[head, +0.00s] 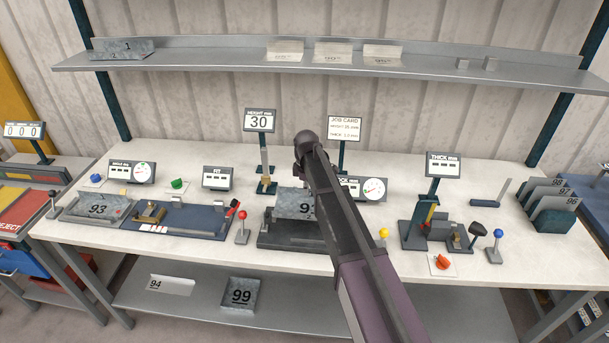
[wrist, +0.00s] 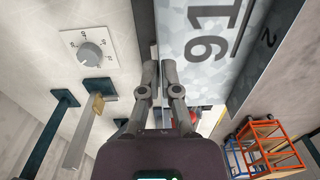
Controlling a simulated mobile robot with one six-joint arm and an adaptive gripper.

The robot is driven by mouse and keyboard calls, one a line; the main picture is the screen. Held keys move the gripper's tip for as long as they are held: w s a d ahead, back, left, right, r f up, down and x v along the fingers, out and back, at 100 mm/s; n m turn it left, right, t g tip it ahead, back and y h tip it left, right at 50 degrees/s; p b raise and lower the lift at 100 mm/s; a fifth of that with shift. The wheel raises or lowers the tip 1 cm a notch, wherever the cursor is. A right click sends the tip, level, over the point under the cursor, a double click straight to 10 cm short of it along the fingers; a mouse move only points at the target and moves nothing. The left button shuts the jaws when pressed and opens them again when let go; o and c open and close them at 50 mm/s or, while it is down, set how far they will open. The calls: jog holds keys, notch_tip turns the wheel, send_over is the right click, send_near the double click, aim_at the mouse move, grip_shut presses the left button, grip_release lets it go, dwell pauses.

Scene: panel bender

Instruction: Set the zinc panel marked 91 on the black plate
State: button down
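The zinc panel marked 91 (head: 294,203) stands over the middle of the bench in the head view, its right part hidden behind my arm. In the wrist view the panel (wrist: 200,75) fills the upper middle, with its number turned sideways. My gripper (wrist: 160,68) has its fingers close together at the panel's left edge, and it looks shut on that edge. The head view hides the gripper behind my arm. A black plate (head: 275,240) lies below the panel. I cannot tell whether they touch.
Panel 93 (head: 98,208) lies at the left of the bench. A red-knobbed lever (head: 242,222) stands left of the black plate and a yellow knob (head: 383,233) right of it. A rack of panels (head: 555,218) stands at far right. Panels 94 (head: 170,285) and 99 (head: 240,295) are below.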

aim_at(306, 198)
jog(key=shift+r+p, duration=1.4)
jog(key=shift+r, duration=0.5)
jog(key=shift+f, duration=0.15)
notch_tip(306, 198, down, 10)
jog(key=b, duration=1)
jog(key=shift+f+b, duration=1.3)
jog(key=shift+b, duration=0.2)
dwell(0.3)
jog(key=c, duration=0.7)
grip_release()
jog(key=shift+r, duration=0.15)
